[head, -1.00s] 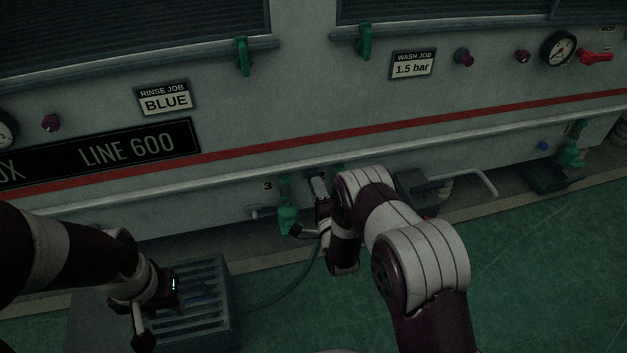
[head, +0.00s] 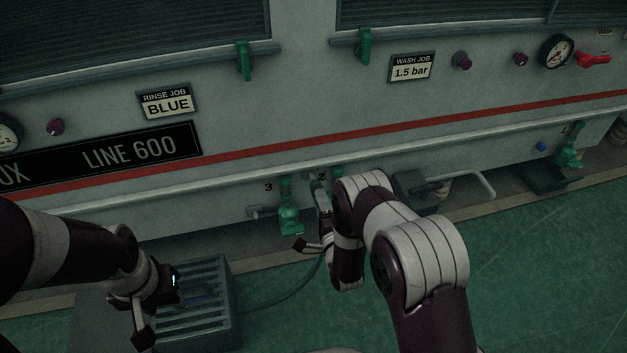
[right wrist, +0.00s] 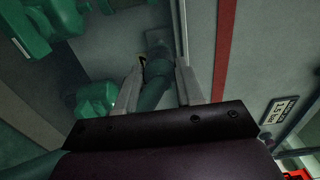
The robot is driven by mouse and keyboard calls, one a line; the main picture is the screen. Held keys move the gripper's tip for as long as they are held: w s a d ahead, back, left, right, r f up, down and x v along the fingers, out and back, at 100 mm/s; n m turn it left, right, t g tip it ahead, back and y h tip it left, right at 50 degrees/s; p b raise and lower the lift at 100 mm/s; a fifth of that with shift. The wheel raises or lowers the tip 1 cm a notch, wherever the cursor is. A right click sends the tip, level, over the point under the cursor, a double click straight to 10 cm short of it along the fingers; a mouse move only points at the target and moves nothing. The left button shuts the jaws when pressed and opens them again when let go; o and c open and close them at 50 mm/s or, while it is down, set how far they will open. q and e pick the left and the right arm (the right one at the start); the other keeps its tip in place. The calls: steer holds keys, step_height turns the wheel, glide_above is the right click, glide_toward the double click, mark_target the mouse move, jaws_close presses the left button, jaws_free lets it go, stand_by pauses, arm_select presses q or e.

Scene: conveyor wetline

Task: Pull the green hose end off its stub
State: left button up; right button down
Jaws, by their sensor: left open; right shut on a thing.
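The green hose (head: 290,292) runs across the floor from the slatted box to my right gripper. My right gripper (head: 322,200) is low at the machine's front, beside the valve marked 3. In the right wrist view its two fingers (right wrist: 157,88) are shut on the green hose end (right wrist: 154,92). A dark grey fitting (right wrist: 158,43) lies in line beyond the hose end. I cannot tell whether hose and stub still touch; in the head view my arm hides that spot. My left gripper (head: 160,308) is open and empty over the slatted box.
The slatted grey box (head: 212,275) stands at the lower left. The green valve marked 3 (head: 290,208) is just left of my right gripper. A grey bent handle (head: 478,184) sticks out to the right. Another green valve (head: 568,152) is further right. Green floor at right is clear.

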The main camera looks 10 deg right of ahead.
steer(key=shift+s+p, duration=0.85)
steer(key=shift+s, duration=1.15)
